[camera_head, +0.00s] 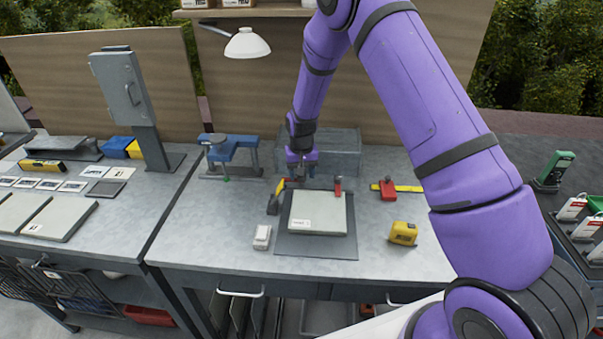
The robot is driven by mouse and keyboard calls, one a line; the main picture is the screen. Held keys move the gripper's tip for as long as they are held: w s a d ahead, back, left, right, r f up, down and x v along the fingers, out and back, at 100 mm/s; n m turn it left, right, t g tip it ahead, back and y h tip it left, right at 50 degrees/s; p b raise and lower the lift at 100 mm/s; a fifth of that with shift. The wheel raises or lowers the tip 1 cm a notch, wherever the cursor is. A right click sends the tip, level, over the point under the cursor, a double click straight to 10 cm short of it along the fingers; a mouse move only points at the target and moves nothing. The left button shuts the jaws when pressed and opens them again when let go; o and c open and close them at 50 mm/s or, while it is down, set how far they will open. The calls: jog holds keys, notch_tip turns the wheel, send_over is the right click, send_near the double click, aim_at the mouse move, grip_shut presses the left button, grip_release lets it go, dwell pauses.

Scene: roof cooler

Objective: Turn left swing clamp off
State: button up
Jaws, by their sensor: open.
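A pale plate (318,213) lies on a dark grey base (300,247) on the workbench. A red-topped clamp (338,185) stands upright at the plate's back right corner. My gripper (294,177) points down near the plate's back left corner, its jaws open. A small red part shows just by the fingertips, probably the left swing clamp; my gripper hides much of it, so I cannot tell its position or whether the fingers touch it.
A yellow-and-black tool (274,204) lies close left of the base. A small white box (262,237), a yellow tape measure (403,233) and a red-and-yellow tool (389,189) lie around it. A blue vise-like tool (229,150) and grey box (335,150) stand behind.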

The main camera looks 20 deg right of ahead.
notch_tip(320, 180, up, 11)
jog(key=shift+f, duration=0.15)
dwell(0.6)
jog(key=s+d+r+t, duration=0.1)
jog(key=s+d+r, duration=0.1)
jog(key=s+r, duration=0.8)
jog(key=s+d+r+t, duration=0.2)
jog(key=s+r, duration=0.5)
jog(key=r, duration=0.7)
jog(key=s+d+r+t, duration=0.1)
jog(key=s+r, duration=0.1)
jog(key=s, duration=0.9)
jog(key=s+d+r+n+t, duration=0.1)
jog(key=s+d+r, duration=0.1)
jog(key=s, duration=1)
jog(key=shift+s+r+n, duration=0.25)
jog(key=shift+r+n, duration=0.05)
jog(key=shift+r, duration=0.5)
jog(key=shift+w, duration=0.1)
